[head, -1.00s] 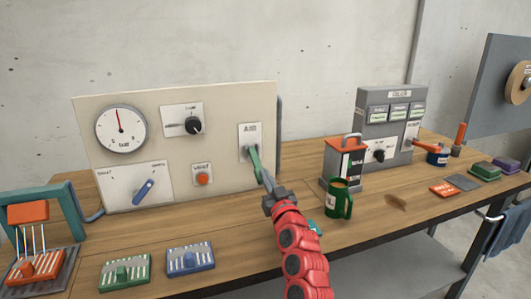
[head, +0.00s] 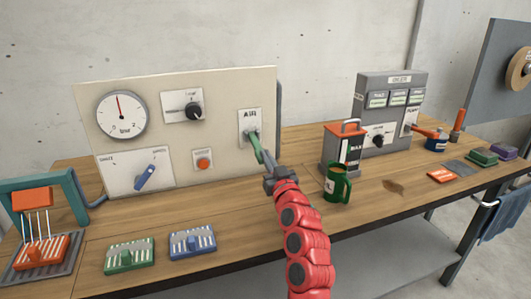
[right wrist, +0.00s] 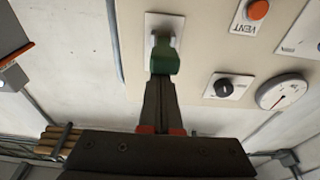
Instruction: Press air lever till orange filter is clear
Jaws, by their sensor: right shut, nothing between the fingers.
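The air lever (head: 257,147) is green and hangs from the AIR plate on the beige panel, tilted down and outward. My right gripper (head: 269,174) is shut with nothing between its fingers, its tips against or very near the lever's lower end. In the right wrist view the gripper (right wrist: 160,88) meets the green lever (right wrist: 165,60) from below. The orange filter (head: 40,252), an orange block with pale stripes, lies on a grey ribbed tray under a teal stand. Thin white lines run down to it from an orange head (head: 32,198). My left gripper is out of view.
Green (head: 129,255) and blue (head: 192,243) slatted blocks lie at the bench front. The panel carries a gauge (head: 121,116), a blue knob (head: 146,176) and an orange vent button (head: 203,163). A green mug (head: 337,183) stands right of my arm, before an orange-topped grey unit.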

